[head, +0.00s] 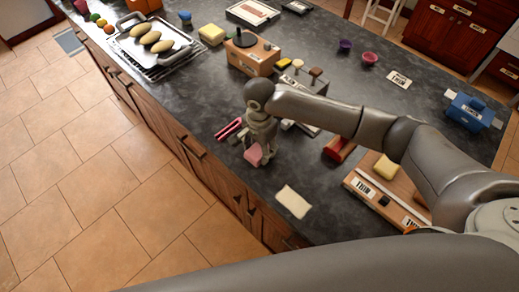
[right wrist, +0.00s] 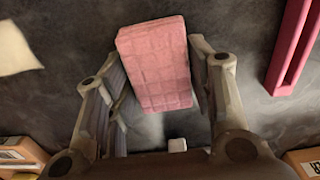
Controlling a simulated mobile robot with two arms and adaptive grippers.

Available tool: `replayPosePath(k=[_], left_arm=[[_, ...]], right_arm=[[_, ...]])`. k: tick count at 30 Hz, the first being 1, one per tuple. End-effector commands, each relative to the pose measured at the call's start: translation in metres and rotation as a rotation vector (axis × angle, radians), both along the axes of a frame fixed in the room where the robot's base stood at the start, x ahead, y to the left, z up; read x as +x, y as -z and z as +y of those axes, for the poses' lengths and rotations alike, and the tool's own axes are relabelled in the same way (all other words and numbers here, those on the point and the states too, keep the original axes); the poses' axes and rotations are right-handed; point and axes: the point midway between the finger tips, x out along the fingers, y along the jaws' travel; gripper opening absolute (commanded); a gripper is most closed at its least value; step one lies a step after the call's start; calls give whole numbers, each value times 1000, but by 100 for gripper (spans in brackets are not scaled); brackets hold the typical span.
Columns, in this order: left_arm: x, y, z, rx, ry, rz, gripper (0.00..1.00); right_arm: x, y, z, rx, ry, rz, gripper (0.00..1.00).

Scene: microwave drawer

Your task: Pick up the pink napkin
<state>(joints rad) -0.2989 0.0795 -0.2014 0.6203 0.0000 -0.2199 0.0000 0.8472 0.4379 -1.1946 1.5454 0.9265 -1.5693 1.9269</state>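The pink napkin (head: 253,155) is a small, thick pink block with a grid-like texture, near the counter's front edge in the head view. In the right wrist view the napkin (right wrist: 157,65) lies slightly turned between the two fingers. My right gripper (head: 258,143) points down over it and hides part of it. In the right wrist view my right gripper (right wrist: 160,75) has its fingers spread on either side of the napkin, with a narrow gap at the right finger. My left gripper is not in view.
Red-pink tongs (head: 229,129) lie left of my gripper, and a cream cloth (head: 293,201) lies to its right. A wooden box (head: 250,55) stands behind. A wooden tray (head: 380,190) is at the right. Dark counter around the napkin is clear.

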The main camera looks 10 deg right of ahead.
Motion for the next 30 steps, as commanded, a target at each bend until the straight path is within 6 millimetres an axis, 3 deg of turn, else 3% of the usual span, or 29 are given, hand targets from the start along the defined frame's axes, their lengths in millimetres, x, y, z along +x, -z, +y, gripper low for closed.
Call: replayPosePath(k=[3, 17, 22, 30], left_arm=[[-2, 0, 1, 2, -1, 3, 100], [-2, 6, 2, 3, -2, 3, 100], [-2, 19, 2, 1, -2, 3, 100], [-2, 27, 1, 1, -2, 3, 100]], right_arm=[[0, 0, 0, 0, 0, 0, 29], [1, -8, 1, 2, -1, -1, 28], [-1, -31, 2, 4, -3, -3, 28], [-45, -84, 10, 5, -6, -3, 28]])
